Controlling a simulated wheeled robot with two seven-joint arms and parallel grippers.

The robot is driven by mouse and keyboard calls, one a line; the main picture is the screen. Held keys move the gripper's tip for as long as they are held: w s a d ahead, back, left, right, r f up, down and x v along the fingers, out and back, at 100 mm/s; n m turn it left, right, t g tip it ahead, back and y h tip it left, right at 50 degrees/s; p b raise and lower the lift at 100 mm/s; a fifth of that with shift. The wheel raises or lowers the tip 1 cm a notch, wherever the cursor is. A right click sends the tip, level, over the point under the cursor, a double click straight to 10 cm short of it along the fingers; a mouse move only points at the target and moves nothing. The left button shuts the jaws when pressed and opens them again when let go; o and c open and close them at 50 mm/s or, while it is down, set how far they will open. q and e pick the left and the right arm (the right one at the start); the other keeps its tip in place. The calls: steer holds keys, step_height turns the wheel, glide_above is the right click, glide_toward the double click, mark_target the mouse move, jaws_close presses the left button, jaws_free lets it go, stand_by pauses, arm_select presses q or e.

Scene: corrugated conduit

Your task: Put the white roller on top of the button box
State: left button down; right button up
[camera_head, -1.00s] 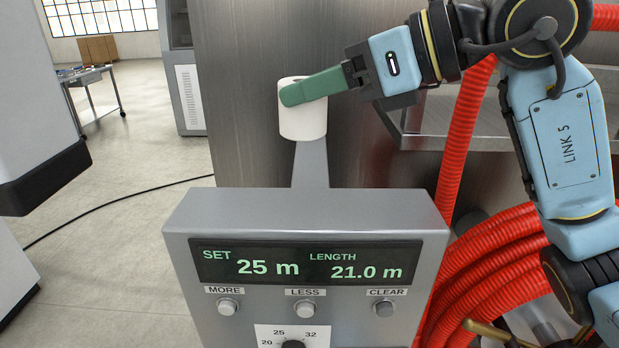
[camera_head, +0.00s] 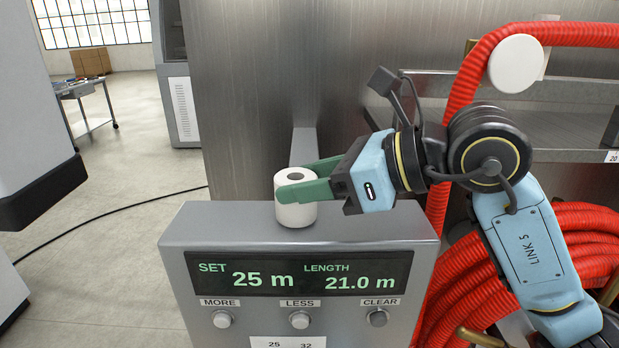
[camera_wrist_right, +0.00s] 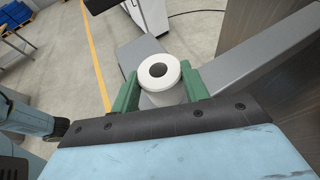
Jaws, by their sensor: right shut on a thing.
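The white roller (camera_head: 296,213) is a short upright cylinder with a dark hole in its top. In the head view its base appears at the top face of the grey button box (camera_head: 215,226); whether it touches cannot be told for sure. My right gripper (camera_head: 308,184) is shut on the roller, with a green finger on each side. The wrist view shows the roller (camera_wrist_right: 159,75) from above between the green fingers (camera_wrist_right: 160,92). The button box has a display reading 25 m and 21.0 m. My left gripper is not in view.
A grey post (camera_head: 304,146) rises behind the box. Red corrugated conduit (camera_head: 575,235) coils at the right, below a metal shelf (camera_head: 560,125). A white disc (camera_head: 516,63) is at upper right. The box top is otherwise clear.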

steer(key=shift+f, duration=0.2)
steer(key=o, duration=1)
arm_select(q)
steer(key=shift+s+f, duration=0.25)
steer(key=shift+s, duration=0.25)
arm_select(e)
steer(key=shift+o, duration=0.2)
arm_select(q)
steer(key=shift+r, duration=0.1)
arm_select(e)
steer(key=shift+r, duration=0.15)
steer(key=shift+r, duration=0.2)
arm_select(q)
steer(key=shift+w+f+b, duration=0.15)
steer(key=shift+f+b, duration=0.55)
steer(key=shift+b, duration=0.1)
arm_select(e)
steer(key=v, duration=1.2)
